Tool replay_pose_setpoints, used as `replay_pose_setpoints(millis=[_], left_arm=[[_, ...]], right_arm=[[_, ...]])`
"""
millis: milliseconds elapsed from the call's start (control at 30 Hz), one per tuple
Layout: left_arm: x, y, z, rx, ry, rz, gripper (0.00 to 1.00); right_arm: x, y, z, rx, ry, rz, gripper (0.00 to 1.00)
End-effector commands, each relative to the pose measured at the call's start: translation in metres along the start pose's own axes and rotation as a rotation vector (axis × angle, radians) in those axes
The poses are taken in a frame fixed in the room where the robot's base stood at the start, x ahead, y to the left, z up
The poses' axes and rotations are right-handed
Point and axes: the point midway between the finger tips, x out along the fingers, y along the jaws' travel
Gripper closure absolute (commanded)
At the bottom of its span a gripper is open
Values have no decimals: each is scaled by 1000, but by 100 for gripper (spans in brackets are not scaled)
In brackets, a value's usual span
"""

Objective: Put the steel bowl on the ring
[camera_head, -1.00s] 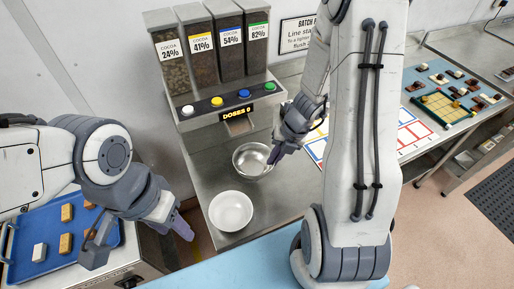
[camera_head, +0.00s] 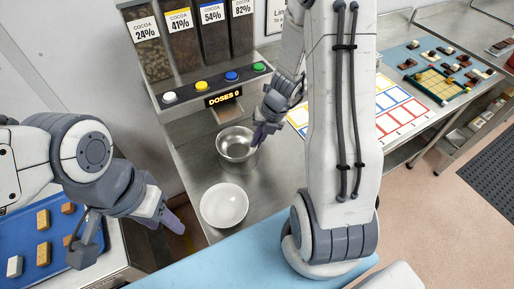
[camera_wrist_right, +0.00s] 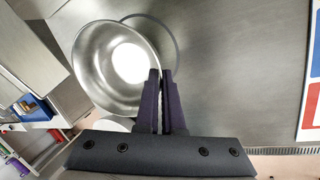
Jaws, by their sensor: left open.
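The steel bowl (camera_head: 236,146) is in front of the cocoa dispenser, near its spout; it also shows large in the right wrist view (camera_wrist_right: 108,72). My right gripper (camera_head: 260,134) is at the bowl's right side, and in the wrist view its fingers (camera_wrist_right: 160,78) are close together on the bowl's rim. The bowl looks raised a little above the counter. A thin ring (camera_wrist_right: 176,36) shows on the counter, partly hidden behind the bowl. My left gripper (camera_head: 128,238) is open and empty, between the blue tray and the white bowl.
A white bowl (camera_head: 224,205) stands on the counter in front of the steel bowl. The dispenser (camera_head: 205,86) with its colored buttons is behind. A blue tray (camera_head: 28,262) with small blocks is at the left. A colored-frame sheet (camera_head: 392,118) lies to the right.

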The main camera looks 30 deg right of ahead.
Motion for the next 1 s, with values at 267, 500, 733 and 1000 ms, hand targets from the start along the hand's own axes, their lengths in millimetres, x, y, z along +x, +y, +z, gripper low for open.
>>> replay_pose_setpoints(millis=[267, 500, 733, 1000], left_arm=[[37, -3, 2, 1, -1, 0, 50], [34, -2, 2, 1, 0, 0, 50], [35, -3, 2, 1, 0, 0, 50], [34, -2, 2, 1, -1, 0, 50]], right_arm=[[29, -5, 1, -4, 1, 1, 100], [26, -5, 1, -3, 2, 1, 100], [28, -5, 1, -3, 2, 1, 64], [26, -5, 1, -4, 1, 1, 64]])
